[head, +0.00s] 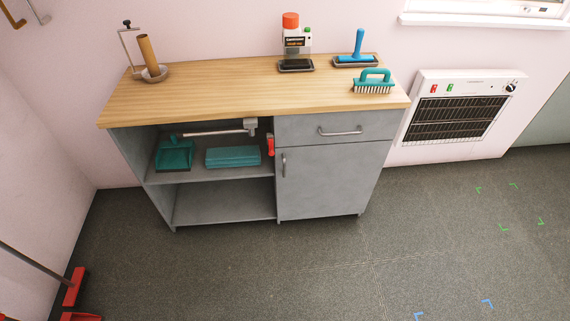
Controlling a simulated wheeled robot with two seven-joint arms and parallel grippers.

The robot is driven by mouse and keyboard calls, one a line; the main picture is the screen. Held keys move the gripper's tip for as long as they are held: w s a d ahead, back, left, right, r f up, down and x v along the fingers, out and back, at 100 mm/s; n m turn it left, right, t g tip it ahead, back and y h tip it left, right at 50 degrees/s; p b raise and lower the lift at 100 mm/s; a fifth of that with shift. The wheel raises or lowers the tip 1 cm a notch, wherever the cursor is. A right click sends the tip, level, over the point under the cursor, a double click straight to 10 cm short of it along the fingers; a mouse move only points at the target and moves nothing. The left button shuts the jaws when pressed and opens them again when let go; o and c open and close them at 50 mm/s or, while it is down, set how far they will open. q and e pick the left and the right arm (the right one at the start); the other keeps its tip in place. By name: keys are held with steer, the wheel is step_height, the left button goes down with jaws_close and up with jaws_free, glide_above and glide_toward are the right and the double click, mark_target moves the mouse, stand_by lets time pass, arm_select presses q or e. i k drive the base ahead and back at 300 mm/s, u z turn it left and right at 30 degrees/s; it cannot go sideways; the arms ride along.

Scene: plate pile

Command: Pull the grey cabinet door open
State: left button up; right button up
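The grey cabinet door (330,184) is on the right half of the cabinet, below a drawer, and it is shut flush with the front. Its small vertical metal handle (284,165) is near the upper left edge of the door. The grey cabinet (225,205) stands against the wall under a wooden top, with open shelves on its left half. Neither of my grippers shows in the head view.
The drawer (300,128) has a horizontal handle. A heater (457,107) hangs at right. The floor (270,270) before the cabinet is clear; a red broom (75,288) is lower left.

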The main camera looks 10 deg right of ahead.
mark_target(337, 179)
steer(key=z, duration=0.15)
steer(key=k, duration=0.3)
steer(key=u, duration=0.55)
steer(key=i, duration=1.35)
steer(key=z, duration=0.45)
